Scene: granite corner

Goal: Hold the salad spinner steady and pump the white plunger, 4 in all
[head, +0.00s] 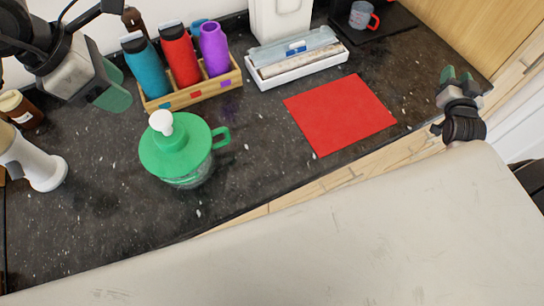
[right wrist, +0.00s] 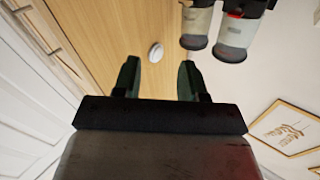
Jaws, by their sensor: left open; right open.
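The salad spinner (head: 178,160) stands upright on the dark granite counter, left of the middle in the head view. It has a green lid with a side handle and a clear bowl below. Its white plunger (head: 161,122) stands up from the lid. My left gripper (head: 118,96) is open and empty, above the counter to the upper left of the spinner, apart from it. My right gripper (head: 457,78) is open and empty, far to the right near the counter's edge. Its fingers also show in the right wrist view (right wrist: 158,80), with nothing between them.
A wooden rack (head: 190,91) with several bottles stands behind the spinner. A red mat (head: 340,114) lies to its right. A white box (head: 298,62) and a grey mug (head: 361,14) are at the back. A white appliance (head: 38,168) and a brown jar (head: 20,109) stand at the left. Counter in front is clear.

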